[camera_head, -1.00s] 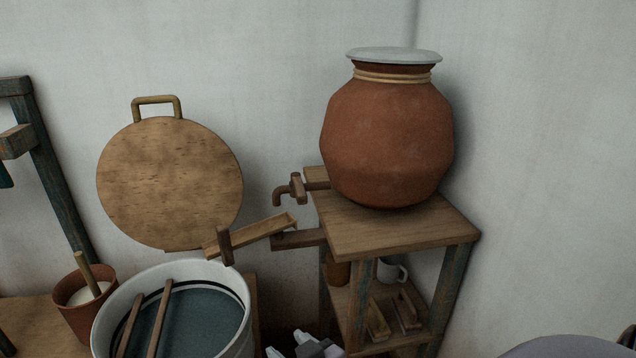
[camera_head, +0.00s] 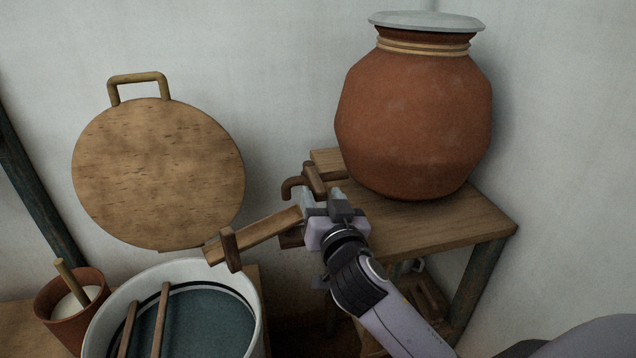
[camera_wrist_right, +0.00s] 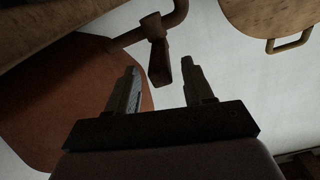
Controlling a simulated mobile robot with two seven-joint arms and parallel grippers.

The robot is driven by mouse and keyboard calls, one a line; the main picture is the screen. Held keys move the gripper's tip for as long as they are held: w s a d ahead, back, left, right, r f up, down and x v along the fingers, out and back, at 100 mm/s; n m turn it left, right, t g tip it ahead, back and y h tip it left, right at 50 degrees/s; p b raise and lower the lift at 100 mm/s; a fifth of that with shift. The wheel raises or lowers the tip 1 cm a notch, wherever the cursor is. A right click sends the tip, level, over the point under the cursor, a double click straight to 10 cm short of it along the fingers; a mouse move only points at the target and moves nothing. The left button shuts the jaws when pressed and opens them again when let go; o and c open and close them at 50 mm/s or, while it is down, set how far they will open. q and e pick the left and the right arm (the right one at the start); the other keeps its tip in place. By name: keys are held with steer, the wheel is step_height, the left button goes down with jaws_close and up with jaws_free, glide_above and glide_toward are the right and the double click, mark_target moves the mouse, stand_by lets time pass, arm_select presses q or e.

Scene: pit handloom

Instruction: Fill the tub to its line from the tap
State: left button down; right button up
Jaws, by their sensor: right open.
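The tub (camera_head: 257,318) is a white vessel at the lower left, holding dark blue-green liquid (camera_head: 205,325), with a dark line around its inner wall. A wooden spout (camera_head: 262,235) slopes down to the left, its lower end over the tub's rim. The brown tap (camera_head: 314,178) comes off the clay pot (camera_head: 415,125) on the wooden stand. My right gripper (camera_head: 322,200) is open just below the tap's handle. In the right wrist view, the tap handle (camera_wrist_right: 160,65) stands between and beyond the fingertips (camera_wrist_right: 160,75), seemingly untouched. My left gripper is not in view.
A round wooden lid (camera_head: 158,175) leans on the wall behind the tub. The stand's top (camera_head: 440,225) is bare in front of the pot.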

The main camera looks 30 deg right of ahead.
mark_target(316, 187)
steer(key=shift+x, duration=2.2)
steer(key=shift+f, duration=0.1)
jaws_close()
